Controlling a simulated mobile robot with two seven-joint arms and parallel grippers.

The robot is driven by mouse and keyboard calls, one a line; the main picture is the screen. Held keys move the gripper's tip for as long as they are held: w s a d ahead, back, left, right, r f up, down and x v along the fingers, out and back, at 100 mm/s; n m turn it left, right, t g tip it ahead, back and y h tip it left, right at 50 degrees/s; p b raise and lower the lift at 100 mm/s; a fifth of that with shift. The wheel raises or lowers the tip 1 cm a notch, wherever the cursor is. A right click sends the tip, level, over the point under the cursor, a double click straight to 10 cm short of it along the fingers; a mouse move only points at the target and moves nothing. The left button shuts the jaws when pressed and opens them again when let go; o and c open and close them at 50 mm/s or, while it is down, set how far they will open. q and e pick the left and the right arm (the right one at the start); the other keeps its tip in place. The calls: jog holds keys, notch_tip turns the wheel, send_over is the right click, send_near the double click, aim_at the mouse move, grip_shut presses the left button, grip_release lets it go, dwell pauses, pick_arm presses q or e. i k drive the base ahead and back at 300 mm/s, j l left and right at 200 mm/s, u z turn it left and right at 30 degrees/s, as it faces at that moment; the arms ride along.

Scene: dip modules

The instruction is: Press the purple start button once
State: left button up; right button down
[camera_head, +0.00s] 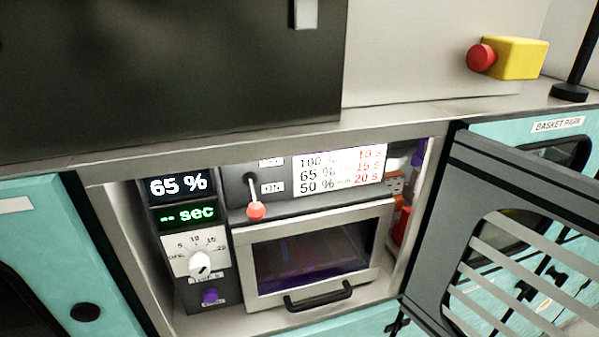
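The purple start button (210,296) is a small round knob low on the dark control panel, at the left of the machine in the open compartment. Above it is a white dial (200,263) on a scale plate. A green display (189,215) reads "-- sec" and a display above it (178,186) reads "65 %". A red-tipped lever (255,210) hangs down beside an "ON" label. The oven door (312,262) with its black handle is shut. Neither gripper is clearly seen; the space in front of the button is clear.
A grey slatted door (520,235) stands swung open at the right. A red emergency button on a yellow box (512,58) is on the upper right ledge. A settings chart (340,171) lists percents and seconds. Teal panels flank the compartment.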

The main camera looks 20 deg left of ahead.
aim_at(210, 295)
jog(key=i+j+u, duration=0.15)
jog(key=u, duration=0.9)
